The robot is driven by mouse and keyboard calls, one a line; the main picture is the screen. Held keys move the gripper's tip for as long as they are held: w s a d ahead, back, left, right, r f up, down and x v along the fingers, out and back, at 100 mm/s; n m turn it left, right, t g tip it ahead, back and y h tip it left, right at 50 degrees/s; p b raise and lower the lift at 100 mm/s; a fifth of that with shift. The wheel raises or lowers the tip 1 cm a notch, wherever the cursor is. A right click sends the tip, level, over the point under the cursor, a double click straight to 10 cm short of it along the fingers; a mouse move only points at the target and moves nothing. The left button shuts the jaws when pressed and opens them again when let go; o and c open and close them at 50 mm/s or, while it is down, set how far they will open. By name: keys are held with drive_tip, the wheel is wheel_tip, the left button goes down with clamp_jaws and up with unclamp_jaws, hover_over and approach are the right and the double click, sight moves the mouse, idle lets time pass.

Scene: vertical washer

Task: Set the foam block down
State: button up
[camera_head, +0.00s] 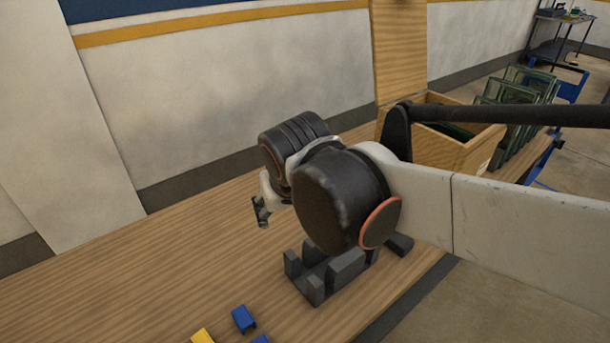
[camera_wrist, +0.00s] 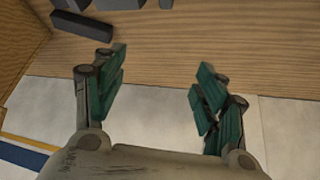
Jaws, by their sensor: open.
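My gripper (camera_wrist: 162,68) is open in the wrist view, with green pads on its two spread fingers and nothing between them. In the head view only a small part of my gripper (camera_head: 262,209) shows, left of the dark arm joints and above the wooden table (camera_head: 150,275). No object is plainly recognizable as the foam block. A dark grey bar (camera_wrist: 81,26) lies on the table at the upper left of the wrist view, apart from the fingers. I cannot tell whether it is the foam block.
A dark grey slotted holder (camera_head: 318,281) stands near the table's front edge, partly behind my arm. Blue (camera_head: 243,319) and yellow (camera_head: 202,336) pieces lie at the bottom. An open wooden box (camera_head: 450,150) and glass panes (camera_head: 520,110) stand behind. The table's left is clear.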

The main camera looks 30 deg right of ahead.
drive_tip(key=s+a+n+t+y, duration=0.1)
drive_tip(key=s+a+n, duration=0.1)
drive_tip(key=s+a, duration=0.2)
drive_tip(key=shift+s+f+n+t+y, duration=0.3)
drive_tip(key=shift+s+t+y, duration=0.1)
drive_tip(key=shift+s, duration=0.05)
drive_tip(key=shift+c, duration=0.2)
